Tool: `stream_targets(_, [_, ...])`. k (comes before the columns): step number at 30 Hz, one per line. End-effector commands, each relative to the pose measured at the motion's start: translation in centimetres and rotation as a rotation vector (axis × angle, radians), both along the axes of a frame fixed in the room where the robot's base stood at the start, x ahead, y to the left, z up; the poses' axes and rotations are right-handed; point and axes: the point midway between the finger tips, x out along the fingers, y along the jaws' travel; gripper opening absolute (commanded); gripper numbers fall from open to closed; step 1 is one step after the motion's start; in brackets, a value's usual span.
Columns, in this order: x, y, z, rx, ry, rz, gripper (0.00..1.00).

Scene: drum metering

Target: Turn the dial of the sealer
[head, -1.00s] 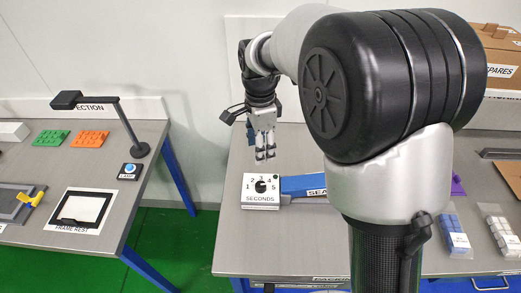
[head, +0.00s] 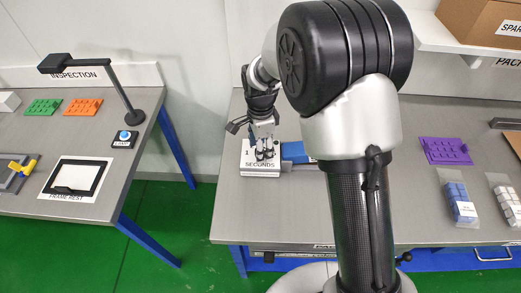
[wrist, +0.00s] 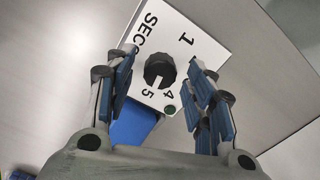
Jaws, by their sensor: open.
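The sealer's white control box (head: 262,172), marked SECONDS, stands on the right-hand bench beside the blue sealer body (head: 294,152). My gripper (head: 265,155) is over the box's face, and in the head view it hides the dial. In the wrist view the black round dial (wrist: 159,69) sits on the white face, with numbers 1, 4 and 5 showing. Its pale mark lies on the side toward 4 and 5. My open gripper (wrist: 163,62) has one finger on each side of the dial, with space between. I cannot tell how deep the fingertips reach.
A purple tray (head: 446,150) and bags of blue (head: 459,203) and white (head: 506,200) parts lie to the right on the bench. A separate inspection bench with a lamp (head: 125,85) and frame rest (head: 76,178) is at left, across a green floor gap.

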Motion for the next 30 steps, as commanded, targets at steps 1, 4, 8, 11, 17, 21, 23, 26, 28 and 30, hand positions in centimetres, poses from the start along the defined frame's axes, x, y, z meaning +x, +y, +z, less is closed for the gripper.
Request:
stream_targets(1, [0.00, 0.00, -0.40, 0.000, 0.000, 0.000, 0.49])
stream_targets(4, [0.03, 0.01, -0.63, 0.000, -0.001, 0.000, 0.49])
stream_targets(8, [0.03, 0.01, -0.63, 0.000, -0.001, 0.000, 0.49])
stream_targets(11, [0.02, 0.01, -0.62, 0.000, -0.001, 0.000, 0.49])
stream_targets(17, [0.02, 0.01, -0.61, 0.000, -0.001, 0.000, 0.36])
stream_targets(21, [0.02, 0.01, -0.61, 0.000, -0.001, 0.000, 0.27])
stream_targets(23, [0.02, 0.01, -0.60, 0.000, -0.001, 0.000, 0.23])
stream_targets(26, [0.02, 0.01, -0.60, 0.000, -0.001, 0.000, 0.17])
stream_targets(28, [0.03, 0.01, -0.60, 0.000, -0.001, 0.000, 0.12])
stream_targets(30, [0.03, 0.01, -0.60, 0.000, -0.001, 0.000, 0.07])
